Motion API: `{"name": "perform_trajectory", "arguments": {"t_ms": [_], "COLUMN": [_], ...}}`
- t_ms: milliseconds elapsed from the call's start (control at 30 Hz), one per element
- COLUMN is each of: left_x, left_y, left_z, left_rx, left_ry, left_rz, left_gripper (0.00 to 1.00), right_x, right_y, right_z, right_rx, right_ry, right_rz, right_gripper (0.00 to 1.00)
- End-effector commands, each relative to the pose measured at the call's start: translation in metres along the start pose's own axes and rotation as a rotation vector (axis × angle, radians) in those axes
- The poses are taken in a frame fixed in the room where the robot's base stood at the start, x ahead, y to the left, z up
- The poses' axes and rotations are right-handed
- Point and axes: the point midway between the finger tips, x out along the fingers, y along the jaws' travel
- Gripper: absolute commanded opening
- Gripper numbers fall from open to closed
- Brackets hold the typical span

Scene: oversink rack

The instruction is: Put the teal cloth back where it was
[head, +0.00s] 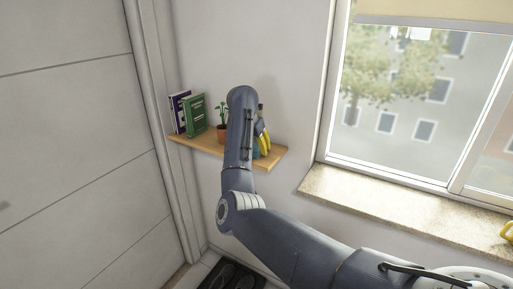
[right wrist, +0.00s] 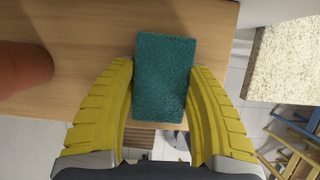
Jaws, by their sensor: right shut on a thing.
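The teal cloth (right wrist: 165,75) is a folded, thick rectangle between the yellow fingers of my right gripper (right wrist: 163,85) in the right wrist view. The fingers press on both its sides. In the head view my right gripper (head: 263,142) is at the shelf's right part, and a little teal of the cloth (head: 256,149) shows beside the fingers; my arm hides the rest. My left gripper is not in view.
A terracotta pot with a plant (head: 222,131) stands on the shelf left of my gripper. A green book (head: 195,116) and a purple book (head: 178,112) stand at the shelf's left end. The window sill (head: 390,205) is to the right.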

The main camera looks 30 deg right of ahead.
Motion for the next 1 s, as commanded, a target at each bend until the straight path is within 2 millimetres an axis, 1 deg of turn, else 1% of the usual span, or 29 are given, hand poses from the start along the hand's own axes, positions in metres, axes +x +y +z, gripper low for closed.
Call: {"name": "perform_trajectory", "arguments": {"t_ms": [267,300,467,767,867,1000], "left_x": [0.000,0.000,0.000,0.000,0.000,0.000], "left_y": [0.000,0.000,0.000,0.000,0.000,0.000], "left_z": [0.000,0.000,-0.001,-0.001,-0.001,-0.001], "left_rx": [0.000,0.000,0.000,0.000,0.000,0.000], "left_ry": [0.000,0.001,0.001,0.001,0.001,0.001], "left_rz": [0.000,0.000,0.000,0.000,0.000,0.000], "left_gripper": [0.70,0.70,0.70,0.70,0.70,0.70], "right_x": [0.001,0.001,0.001,-0.001,-0.008,-0.028], "right_y": [0.000,0.000,0.000,0.000,0.001,0.002], "right_z": [0.000,-0.001,0.000,0.000,0.000,0.000], "right_rx": [0.000,-0.001,-0.001,0.000,-0.001,0.001], "right_ry": [0.000,0.000,0.000,0.000,0.000,-0.001], "right_rz": [0.000,0.000,0.000,0.001,0.003,0.005], "right_gripper": [0.24,0.53,0.72,0.73,0.73,0.73]}}
